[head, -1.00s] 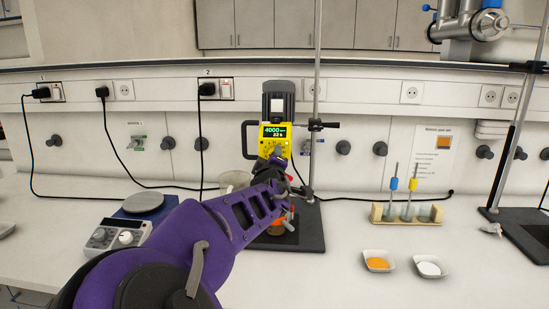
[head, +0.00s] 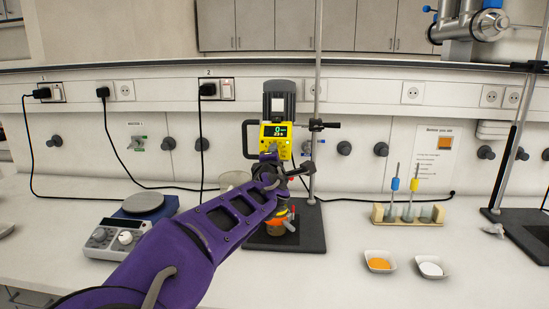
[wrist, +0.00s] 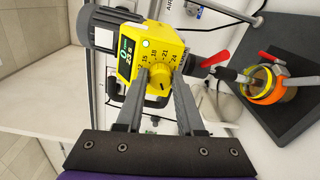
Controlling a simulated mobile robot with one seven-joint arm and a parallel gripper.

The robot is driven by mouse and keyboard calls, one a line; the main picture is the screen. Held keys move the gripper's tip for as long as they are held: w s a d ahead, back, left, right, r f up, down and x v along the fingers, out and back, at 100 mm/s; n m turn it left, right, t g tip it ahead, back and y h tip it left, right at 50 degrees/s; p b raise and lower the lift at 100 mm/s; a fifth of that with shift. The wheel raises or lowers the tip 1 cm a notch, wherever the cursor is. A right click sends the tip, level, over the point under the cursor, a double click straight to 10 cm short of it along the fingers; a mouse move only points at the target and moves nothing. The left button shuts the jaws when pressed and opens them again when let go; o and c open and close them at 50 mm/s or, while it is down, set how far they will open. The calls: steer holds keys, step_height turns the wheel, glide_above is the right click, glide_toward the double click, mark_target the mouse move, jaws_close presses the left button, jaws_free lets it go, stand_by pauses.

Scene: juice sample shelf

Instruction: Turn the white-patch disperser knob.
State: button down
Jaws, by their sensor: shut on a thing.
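The disperser is a yellow unit (head: 276,137) with a dark motor top, clamped to a stand; its display reads 0. It also shows in the wrist view (wrist: 160,38), with a small round pale spot on its front. Its yellow knob (wrist: 158,86) sits beside a scale marked 12 to 24. My gripper (wrist: 159,74) has one finger on each side of the knob and is shut on it. In the head view my gripper (head: 269,164) is just below the display and hides the knob.
A jar with an orange clamp (wrist: 268,84) stands on the dark stand base (head: 311,239) under the disperser. A hotplate (head: 115,238) is left, a tube rack (head: 409,216) and two powder dishes right. The stand rod (head: 317,60) rises behind my gripper.

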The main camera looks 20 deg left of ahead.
steer(key=shift+r, duration=0.1)
stand_by(0.3)
steer(key=c, duration=0.5)
jaws_free()
steer(key=shift+s, duration=0.1)
